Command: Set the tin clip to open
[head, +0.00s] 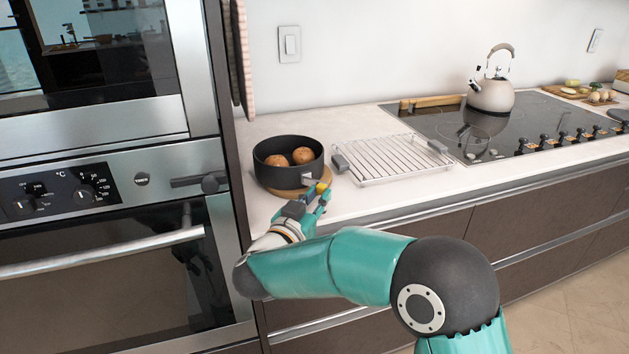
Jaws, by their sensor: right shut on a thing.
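A dark round tin (263,172) stands on a round wooden board (286,193) on the counter, close to the oven column. Two brown round items (303,155) lie inside it. The tin's clip shows on its front right side as a small pale plate with a yellow end (321,187). My right gripper (322,192) is at this clip and shut on its yellow end. The fingers partly hide the clip, and I cannot tell how far its lever is turned. My left gripper is not in view.
A wire rack (392,160) with grey grips lies right of the tin. A kettle (491,94) stands on the black hob (455,118) farther right. The stacked ovens (105,190) with a bar handle rise at left. Bare counter (350,205) lies in front of the rack.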

